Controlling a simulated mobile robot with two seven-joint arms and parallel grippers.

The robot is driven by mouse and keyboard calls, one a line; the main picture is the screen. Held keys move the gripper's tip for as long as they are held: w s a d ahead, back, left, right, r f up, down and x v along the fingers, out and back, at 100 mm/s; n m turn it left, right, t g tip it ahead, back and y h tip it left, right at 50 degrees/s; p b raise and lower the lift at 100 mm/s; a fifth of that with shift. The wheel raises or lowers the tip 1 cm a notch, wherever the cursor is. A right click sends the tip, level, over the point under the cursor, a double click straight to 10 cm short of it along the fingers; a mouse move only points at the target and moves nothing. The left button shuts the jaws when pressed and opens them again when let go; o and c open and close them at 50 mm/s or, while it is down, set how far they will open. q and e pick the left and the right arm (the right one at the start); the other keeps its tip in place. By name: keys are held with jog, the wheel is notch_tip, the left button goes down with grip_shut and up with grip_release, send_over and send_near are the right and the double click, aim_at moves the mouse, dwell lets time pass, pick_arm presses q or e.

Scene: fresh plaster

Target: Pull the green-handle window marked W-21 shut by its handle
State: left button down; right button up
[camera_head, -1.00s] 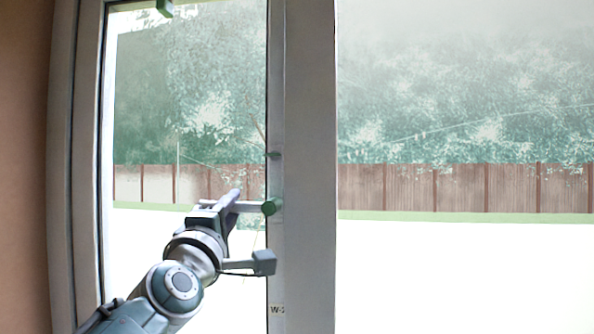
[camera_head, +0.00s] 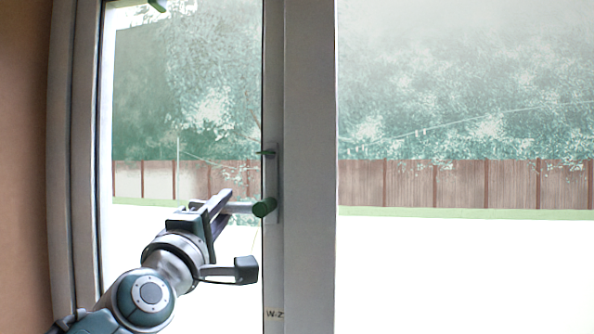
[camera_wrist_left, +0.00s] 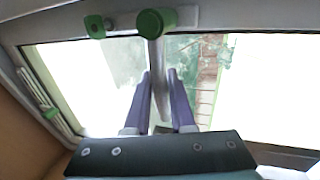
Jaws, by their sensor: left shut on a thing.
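The window sash (camera_head: 272,255) has a light grey frame, with a tag (camera_head: 274,314) low on its right stile. The tag reads about "W-2", and its end is cut off by the post. The handle (camera_head: 264,207) is a grey bar with a green round end, standing out from that stile. My left gripper (camera_head: 222,203) is shut on the bar, just left of the green end. In the left wrist view the bar runs between the purple fingers (camera_wrist_left: 160,85), below the green end (camera_wrist_left: 156,22). The gap between sash and frame is not clear. My right gripper is out of view.
A fixed post (camera_head: 310,170) stands right of the sash, with a large pane beyond it. A brown wall (camera_head: 25,170) is at the left. A small green fitting (camera_head: 157,6) shows at the top. Fence and trees lie outside.

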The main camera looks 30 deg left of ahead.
pick_arm(q)
jog(key=shift+s+a, duration=0.1)
jog(key=shift+s, duration=0.6)
jog(key=shift+s+a+m+h, duration=0.1)
jog(key=shift+s+m+h, duration=0.3)
jog(key=shift+s+h, duration=0.35)
grip_release()
dwell(0.6)
jog(key=v, duration=1.1)
jog(key=shift+f, duration=0.2)
